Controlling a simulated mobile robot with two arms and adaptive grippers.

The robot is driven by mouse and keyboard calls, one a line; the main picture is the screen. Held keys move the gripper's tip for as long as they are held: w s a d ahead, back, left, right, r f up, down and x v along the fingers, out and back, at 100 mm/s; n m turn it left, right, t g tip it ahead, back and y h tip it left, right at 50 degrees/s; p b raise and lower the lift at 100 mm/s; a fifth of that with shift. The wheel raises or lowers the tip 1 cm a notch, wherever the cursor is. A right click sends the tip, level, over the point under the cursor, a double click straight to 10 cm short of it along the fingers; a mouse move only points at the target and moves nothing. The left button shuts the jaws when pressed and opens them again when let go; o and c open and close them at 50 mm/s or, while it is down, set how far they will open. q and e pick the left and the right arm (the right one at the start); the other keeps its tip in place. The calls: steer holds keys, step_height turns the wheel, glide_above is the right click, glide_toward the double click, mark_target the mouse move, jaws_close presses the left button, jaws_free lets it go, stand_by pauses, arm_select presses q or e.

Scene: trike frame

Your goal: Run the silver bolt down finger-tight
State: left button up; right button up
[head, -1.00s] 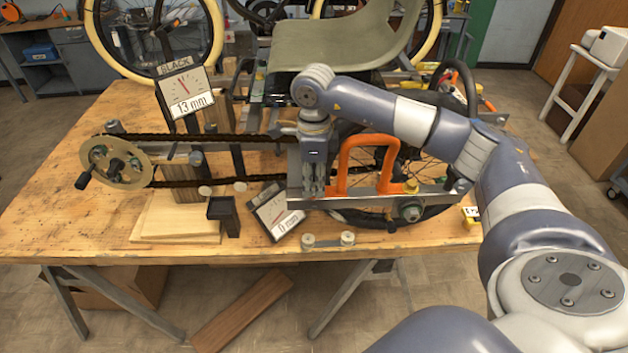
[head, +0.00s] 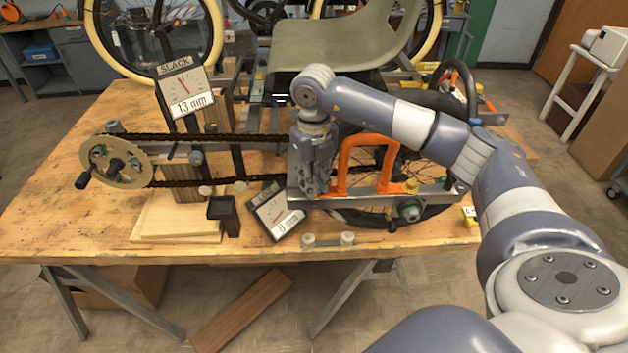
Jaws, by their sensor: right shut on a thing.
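My right gripper (head: 310,192) points down at the left end of the silver rail (head: 345,200), beside the orange bracket (head: 345,165). Its fingers are closed at the rail. The silver bolt cannot be made out; the gripper hides the spot where it closes, so the bolt's head and thread do not show. My left gripper is not in view.
The chain (head: 220,181) runs from the chainring (head: 116,162) to behind my gripper. A slack gauge (head: 188,90) reads 13 mm; a second gauge (head: 275,211) reads 0. A black box (head: 223,212) stands nearby. The table's front left (head: 60,225) is clear.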

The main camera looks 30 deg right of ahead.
steer(key=o, duration=0.6)
steer(key=n, duration=0.5)
steer(key=shift+n, duration=0.4)
steer(key=n, duration=0.6)
steer(key=c, duration=0.6)
